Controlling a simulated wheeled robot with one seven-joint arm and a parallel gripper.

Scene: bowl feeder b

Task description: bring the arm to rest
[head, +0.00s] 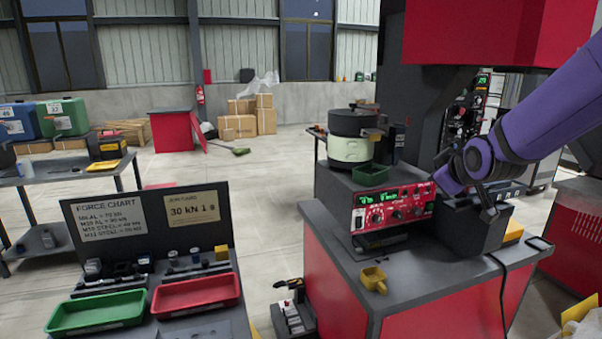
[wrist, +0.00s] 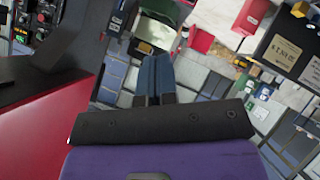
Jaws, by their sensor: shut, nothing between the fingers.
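My purple arm reaches in from the right in the head view. My gripper (head: 489,210) points down over the dark box (head: 470,226) on the right of the red-and-grey bench; I cannot tell how far above it is. In the wrist view my gripper's two fingers (wrist: 156,62) lie side by side, shut, with nothing held.
A yellow scoop (head: 374,280) lies on the bench top (head: 420,285). Green (head: 97,312) and red (head: 195,294) trays stand at lower left. A red cabinet hangs above.

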